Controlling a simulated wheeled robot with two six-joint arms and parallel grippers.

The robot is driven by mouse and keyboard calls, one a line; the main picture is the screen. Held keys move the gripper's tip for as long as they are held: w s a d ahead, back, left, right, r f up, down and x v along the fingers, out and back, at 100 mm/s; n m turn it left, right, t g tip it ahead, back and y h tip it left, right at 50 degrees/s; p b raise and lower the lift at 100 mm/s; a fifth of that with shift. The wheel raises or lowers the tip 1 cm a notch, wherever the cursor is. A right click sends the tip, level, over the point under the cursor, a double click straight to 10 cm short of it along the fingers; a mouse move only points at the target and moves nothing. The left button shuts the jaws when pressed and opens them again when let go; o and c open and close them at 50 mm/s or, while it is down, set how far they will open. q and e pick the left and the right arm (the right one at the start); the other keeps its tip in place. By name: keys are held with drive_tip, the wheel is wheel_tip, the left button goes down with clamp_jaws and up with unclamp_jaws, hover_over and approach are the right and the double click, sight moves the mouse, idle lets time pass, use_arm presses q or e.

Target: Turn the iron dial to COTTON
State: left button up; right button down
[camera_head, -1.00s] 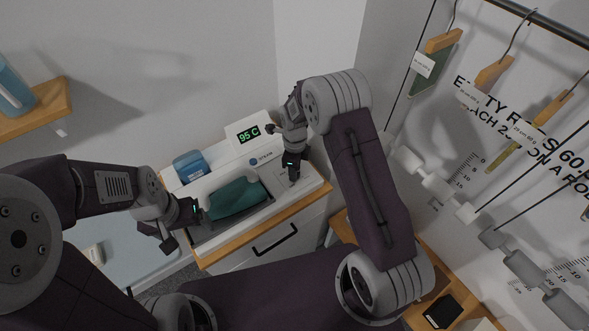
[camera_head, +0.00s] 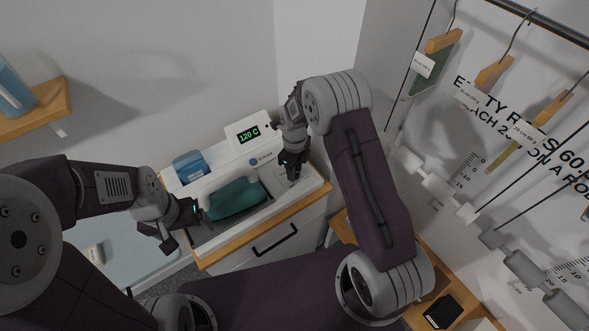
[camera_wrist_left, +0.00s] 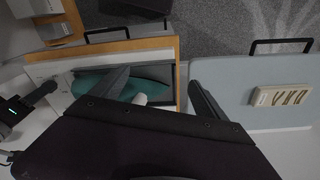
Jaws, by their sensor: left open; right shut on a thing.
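The iron (camera_head: 236,196), teal with a pale grey upper part, sits in a tray on the white cabinet top. Its teal body also shows in the left wrist view (camera_wrist_left: 99,80). The white display unit (camera_head: 249,133) behind it reads 120 C. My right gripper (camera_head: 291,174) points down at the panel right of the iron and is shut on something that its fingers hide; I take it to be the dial. My left gripper (camera_head: 201,213) is open beside the iron's left end. Its two fingers show apart in the left wrist view (camera_wrist_left: 155,95).
A blue container (camera_head: 189,166) stands behind the iron at the left. A wooden shelf (camera_head: 37,112) with a blue bottle (camera_head: 12,92) is on the left wall. Hangers (camera_head: 493,74) hang from a rail at the right. A black drawer handle (camera_head: 273,240) is in front.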

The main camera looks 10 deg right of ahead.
drive_tip(key=shift+w+r, duration=0.1)
drive_tip(key=c, duration=1)
unclamp_jaws()
drive_tip(key=shift+d, duration=0.1)
wheel_tip(320, 180, up, 9)
drive_tip(key=shift+b, duration=0.8)
